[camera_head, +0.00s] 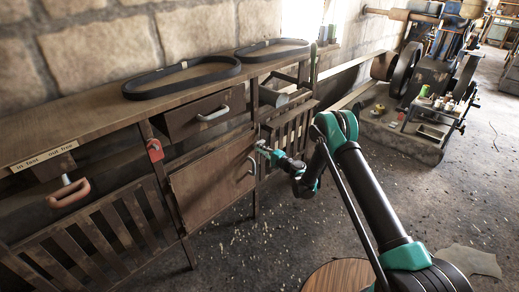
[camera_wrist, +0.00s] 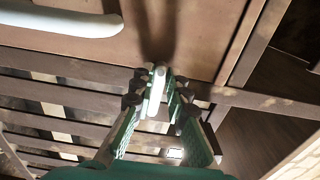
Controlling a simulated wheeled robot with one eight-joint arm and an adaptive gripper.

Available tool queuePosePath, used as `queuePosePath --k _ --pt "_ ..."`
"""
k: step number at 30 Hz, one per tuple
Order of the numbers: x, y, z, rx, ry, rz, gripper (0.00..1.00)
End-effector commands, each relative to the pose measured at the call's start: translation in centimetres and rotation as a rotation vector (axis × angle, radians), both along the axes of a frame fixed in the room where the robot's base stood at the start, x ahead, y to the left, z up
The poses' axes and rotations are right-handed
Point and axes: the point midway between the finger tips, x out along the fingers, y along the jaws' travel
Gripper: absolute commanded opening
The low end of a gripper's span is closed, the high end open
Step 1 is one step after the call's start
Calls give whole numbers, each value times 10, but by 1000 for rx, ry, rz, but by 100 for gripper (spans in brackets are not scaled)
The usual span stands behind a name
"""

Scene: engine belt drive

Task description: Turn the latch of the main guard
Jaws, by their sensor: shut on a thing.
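A brown panel (camera_head: 208,186), which looks like the guard, is fitted under the bench and stands closed. A pale curved handle (camera_head: 252,166) is on its right side; a pale handle also shows in the wrist view (camera_wrist: 62,20). My gripper (camera_head: 262,149) is at the panel's right edge, beside the frame post. In the wrist view my gripper (camera_wrist: 158,92) has its green fingers closed on a small pale latch piece (camera_wrist: 155,94) below the panel's edge. The fingers hide part of the latch and its mount.
The bench top (camera_head: 95,118) carries two black belts (camera_head: 182,76) (camera_head: 272,50). A drawer (camera_head: 196,113) with a handle sits above the panel. A red piece (camera_head: 154,150) is on the left post. Machinery with wheels (camera_head: 405,70) stands at the back right. The floor in front is open.

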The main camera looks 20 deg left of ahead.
Motion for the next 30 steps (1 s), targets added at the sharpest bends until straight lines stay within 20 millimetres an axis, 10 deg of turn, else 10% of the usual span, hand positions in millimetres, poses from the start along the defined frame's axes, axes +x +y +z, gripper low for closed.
queuePosePath --k 14,15,19,30 --pt "-1 0 -1 -5 -11 2 0" --pt "-1 0 -1 -5 -11 2 19" --pt "-1 0 -1 -4 -10 1 35" --pt "0 0 4 -4 -10 1 35"
